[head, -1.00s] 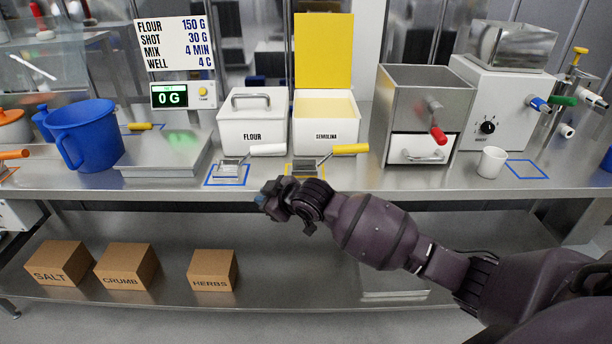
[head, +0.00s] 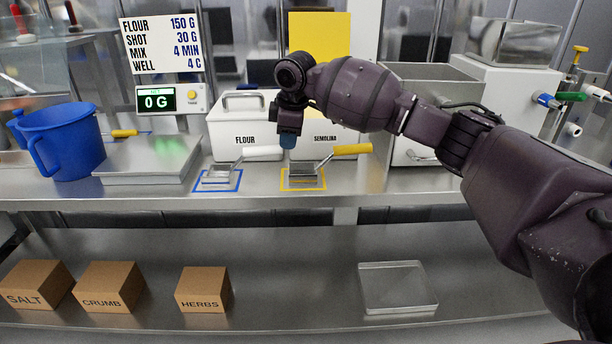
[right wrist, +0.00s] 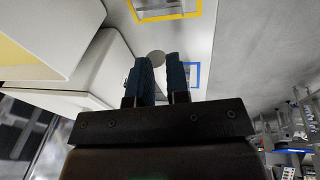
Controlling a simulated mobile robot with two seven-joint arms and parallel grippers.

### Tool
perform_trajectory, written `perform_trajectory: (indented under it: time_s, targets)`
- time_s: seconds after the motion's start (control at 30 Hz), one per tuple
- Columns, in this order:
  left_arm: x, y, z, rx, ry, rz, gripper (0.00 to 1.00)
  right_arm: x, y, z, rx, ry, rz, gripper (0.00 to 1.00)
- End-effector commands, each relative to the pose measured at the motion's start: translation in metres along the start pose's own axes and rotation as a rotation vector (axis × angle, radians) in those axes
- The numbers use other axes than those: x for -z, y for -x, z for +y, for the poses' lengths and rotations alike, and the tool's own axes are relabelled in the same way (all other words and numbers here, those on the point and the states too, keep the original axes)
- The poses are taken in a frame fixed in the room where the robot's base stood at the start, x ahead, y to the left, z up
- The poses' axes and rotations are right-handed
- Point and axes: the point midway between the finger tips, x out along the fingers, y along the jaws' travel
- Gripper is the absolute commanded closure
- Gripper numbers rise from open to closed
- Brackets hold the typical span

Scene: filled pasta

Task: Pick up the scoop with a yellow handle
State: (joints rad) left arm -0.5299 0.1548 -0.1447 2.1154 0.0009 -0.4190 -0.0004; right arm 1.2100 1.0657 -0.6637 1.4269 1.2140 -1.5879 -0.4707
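The scoop with a yellow handle (head: 352,149) lies on the counter in the head view, its metal pan (head: 302,174) inside a yellow outline (head: 285,188). My right gripper (head: 288,140) hangs fingers down just left of the yellow handle and above the pan, apart from the scoop as far as I can tell. In the right wrist view its two dark blue fingers (right wrist: 160,80) are apart with no object gripped between them. Part of the yellow outline (right wrist: 165,17) shows at the top there; the yellow handle is not visible in that view. My left gripper is out of view.
A scoop with a white handle (head: 262,153) lies close by on the left, in a blue outline (head: 234,187). FLOUR (head: 235,128) and SEMOLINA (head: 325,145) bins stand behind. A scale (head: 150,160) and blue jug (head: 65,145) are left. A steel machine (head: 412,150) is right.

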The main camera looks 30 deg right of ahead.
Motion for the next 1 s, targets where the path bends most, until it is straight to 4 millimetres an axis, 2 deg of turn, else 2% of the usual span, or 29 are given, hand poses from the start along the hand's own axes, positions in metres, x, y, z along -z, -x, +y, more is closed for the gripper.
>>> perform_trajectory:
  time_s: [0.13, 0.27, 0.37, 0.7, 1.0]
  targets:
    - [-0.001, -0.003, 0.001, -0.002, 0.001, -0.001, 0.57, -0.024, 0.006, -0.003, 0.128, 0.024, -0.091, 0.84]
    - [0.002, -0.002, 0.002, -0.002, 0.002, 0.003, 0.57, -0.033, 0.012, -0.005, 0.186, 0.040, -0.123, 0.84]
    - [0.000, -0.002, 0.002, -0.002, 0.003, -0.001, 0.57, -0.035, 0.009, -0.007, 0.199, 0.043, -0.130, 0.84]
    - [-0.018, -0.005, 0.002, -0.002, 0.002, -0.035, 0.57, -0.042, -0.035, -0.015, 0.200, 0.043, -0.132, 0.84]
    - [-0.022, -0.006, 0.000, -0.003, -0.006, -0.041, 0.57, -0.046, -0.053, -0.020, 0.197, 0.043, -0.130, 0.84]
